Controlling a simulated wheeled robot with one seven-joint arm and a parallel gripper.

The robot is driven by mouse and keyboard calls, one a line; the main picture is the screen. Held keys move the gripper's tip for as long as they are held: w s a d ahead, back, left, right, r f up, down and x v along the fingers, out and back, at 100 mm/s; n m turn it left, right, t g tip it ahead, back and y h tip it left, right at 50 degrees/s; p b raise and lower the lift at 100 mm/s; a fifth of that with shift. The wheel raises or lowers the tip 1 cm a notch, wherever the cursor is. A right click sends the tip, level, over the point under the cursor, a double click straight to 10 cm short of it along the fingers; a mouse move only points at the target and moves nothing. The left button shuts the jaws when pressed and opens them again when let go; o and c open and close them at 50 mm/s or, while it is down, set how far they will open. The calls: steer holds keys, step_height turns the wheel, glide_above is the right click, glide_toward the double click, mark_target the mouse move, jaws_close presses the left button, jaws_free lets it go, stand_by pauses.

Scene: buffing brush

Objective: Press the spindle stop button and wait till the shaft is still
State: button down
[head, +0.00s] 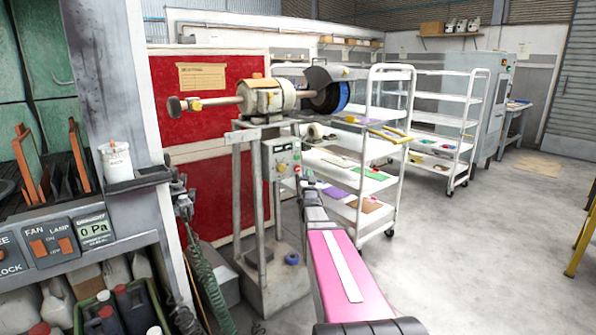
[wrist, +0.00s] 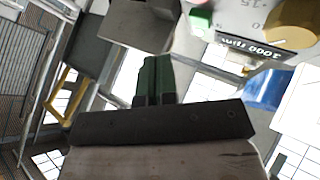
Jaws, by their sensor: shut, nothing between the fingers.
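The buffing machine (head: 265,97) stands on a grey pedestal, its shaft (head: 215,102) reaching left and a dark and blue wheel (head: 328,98) at its right. Its control box (head: 281,155) carries small coloured buttons and a dial. In the wrist view a green button (wrist: 200,22) and a gold knob (wrist: 290,22) with a 3000 rpm label show at the top right. Whether the shaft turns cannot be told.
White shelf trolleys (head: 372,150) with flat coloured parts stand right of the machine. A red panel (head: 205,120) is behind it. A bench with a fan and lamp switch panel (head: 50,245) is at the left.

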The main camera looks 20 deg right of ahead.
steer(key=shift+w+a, duration=0.25)
steer(key=shift+w, duration=0.45)
steer(key=shift+w+a, duration=0.2)
steer(key=shift+w, duration=0.45)
steer(key=shift+w+a, duration=0.25)
steer(key=shift+w, duration=0.45)
stand_by(0.5)
steer(key=shift+w+a, duration=0.2)
steer(key=shift+w, duration=0.2)
steer(key=shift+w+a, duration=0.1)
steer(key=shift+w, duration=0.25)
stand_by(0.7)
steer(key=shift+s, duration=0.15)
steer(key=shift+s+d, duration=0.25)
steer(key=shift+s, duration=0.4)
steer(key=s, duration=0.1)
steer(key=s+d, duration=0.1)
steer(key=s, duration=0.2)
steer(key=shift+s+d, duration=0.35)
stand_by(0.4)
